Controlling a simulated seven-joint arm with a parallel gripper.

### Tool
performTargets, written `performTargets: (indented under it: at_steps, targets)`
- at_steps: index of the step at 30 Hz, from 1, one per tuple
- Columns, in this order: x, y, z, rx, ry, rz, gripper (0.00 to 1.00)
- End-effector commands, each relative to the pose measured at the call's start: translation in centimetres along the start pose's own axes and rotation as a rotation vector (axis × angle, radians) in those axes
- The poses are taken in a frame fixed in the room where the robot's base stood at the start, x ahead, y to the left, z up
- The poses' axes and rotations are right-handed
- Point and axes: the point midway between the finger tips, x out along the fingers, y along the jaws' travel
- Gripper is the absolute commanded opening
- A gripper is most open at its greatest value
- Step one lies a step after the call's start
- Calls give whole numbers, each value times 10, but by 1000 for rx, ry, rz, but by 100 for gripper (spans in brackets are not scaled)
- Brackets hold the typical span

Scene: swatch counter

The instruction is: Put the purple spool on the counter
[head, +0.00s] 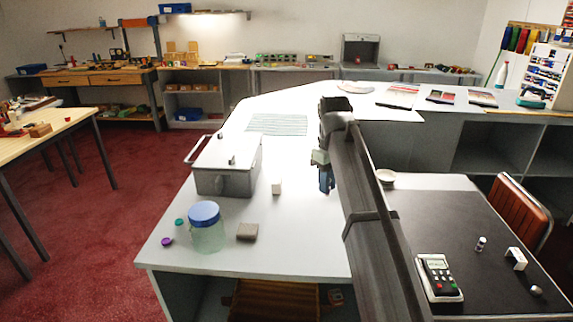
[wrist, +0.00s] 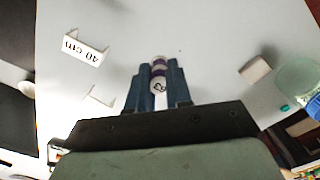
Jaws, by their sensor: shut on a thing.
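The purple spool (wrist: 158,72) is a small cylinder with white and purple bands and a white end marked "63". My gripper (wrist: 158,88) is shut on it, one blue-grey finger on each side, in the wrist view. In the head view my gripper (head: 326,182) hangs over the white counter (head: 300,225), right of the small white block; the spool is not clear there. The pale counter top (wrist: 215,35) lies behind the spool in the wrist view. I cannot tell how large the gap below the spool is.
A lidded grey box (head: 228,165), a white block (head: 277,186), a blue-lidded jar (head: 207,232), a brown-grey block (head: 247,232), and small purple (head: 167,241) and teal (head: 179,221) pieces stand on the counter. A white "40 cm" piece (wrist: 86,47) shows too. Bare counter lies around.

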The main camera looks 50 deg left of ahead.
Motion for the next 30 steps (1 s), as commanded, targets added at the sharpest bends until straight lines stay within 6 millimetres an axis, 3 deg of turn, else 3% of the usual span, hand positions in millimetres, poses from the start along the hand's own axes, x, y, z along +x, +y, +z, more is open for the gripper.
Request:
performTargets:
  at_steps: [7, 16, 30]
  targets:
    - [5, -10, -9, -29, -1, -1, 0]
    - [51, -10, -8, -28, -1, -1, 0]
    - [94, -10, -9, -28, 0, 0, 0]
